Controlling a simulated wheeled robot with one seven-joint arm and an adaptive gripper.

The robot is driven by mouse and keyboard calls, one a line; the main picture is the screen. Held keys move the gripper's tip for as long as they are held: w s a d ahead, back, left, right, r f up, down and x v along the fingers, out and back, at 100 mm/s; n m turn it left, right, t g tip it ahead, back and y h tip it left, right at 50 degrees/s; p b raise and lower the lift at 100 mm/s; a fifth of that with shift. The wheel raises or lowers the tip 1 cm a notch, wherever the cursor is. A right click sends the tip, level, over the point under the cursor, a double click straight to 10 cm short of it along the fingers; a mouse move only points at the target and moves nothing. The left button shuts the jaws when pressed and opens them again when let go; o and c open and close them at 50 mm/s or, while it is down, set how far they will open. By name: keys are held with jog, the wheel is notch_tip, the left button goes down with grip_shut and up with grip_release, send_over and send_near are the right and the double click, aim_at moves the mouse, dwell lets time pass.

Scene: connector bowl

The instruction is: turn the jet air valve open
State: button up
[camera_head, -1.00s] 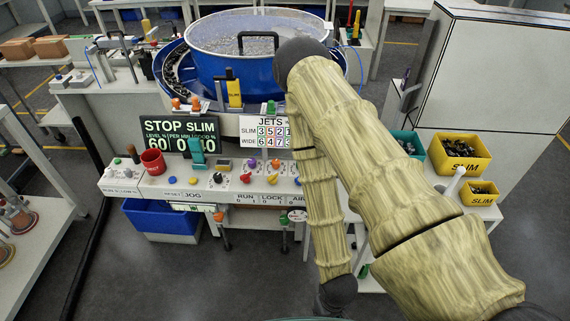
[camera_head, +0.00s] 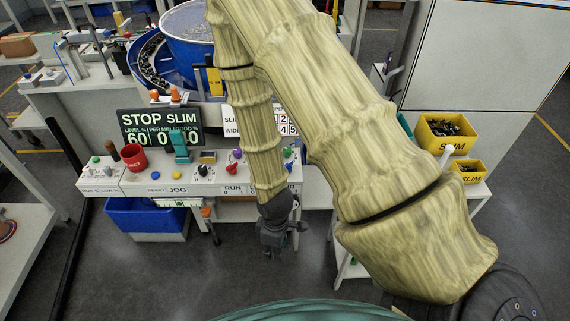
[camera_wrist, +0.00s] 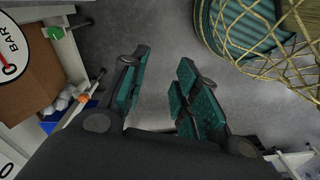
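My gripper (camera_wrist: 164,72) is open and empty in the wrist view, with its teal-padded fingers apart above the grey floor. In the head view my gripper (camera_head: 275,242) hangs in front of the console's front edge, below the RUN label. In the wrist view a white BAR gauge (camera_wrist: 10,52) with a red needle shows at the left edge. Near it are a green knob (camera_wrist: 55,32) and an orange-tipped fitting (camera_wrist: 84,98), both left of the fingers and apart from them. I cannot tell which of these is the jet air valve. My arm hides the console's right part in the head view.
The console (camera_head: 130,186) carries a red cup (camera_head: 134,158) and several knobs. An orange-handled fitting (camera_head: 207,212) hangs below it, beside a blue bin (camera_head: 145,216). Yellow SLIM bins (camera_head: 446,132) stand at the right. The floor in front is clear.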

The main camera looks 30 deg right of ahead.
jog(key=w+d+r+n+h+b, duration=0.1)
jog(key=w+d+r+n+h, duration=0.15)
jog(key=w+r+n, duration=0.4)
jog(key=w+d+r+n+t+h+b, duration=0.1)
jog(key=w+d+r+n, duration=0.2)
jog(key=r, duration=0.7)
jog(key=w+d+r+n+h+b, duration=0.1)
jog(key=w+d+r+n+b, duration=0.2)
jog(key=r, duration=0.6)
jog(key=shift+w+d+r+p+x, duration=0.1)
jog(key=shift+w+d+p+x, duration=0.15)
jog(key=shift+x, duration=1.65)
jog(key=shift+w+d+r+p+x, duration=0.1)
jog(key=shift+w+p+x, duration=0.2)
jog(key=shift+x, duration=1.6)
jog(key=shift+w+d+r+p+x, duration=0.1)
jog(key=shift+w+d+p+x, duration=0.2)
jog(key=shift+x, duration=1.6)
jog(key=shift+s+a+f, duration=0.1)
jog(key=shift+s, duration=0.05)
grip_shut()
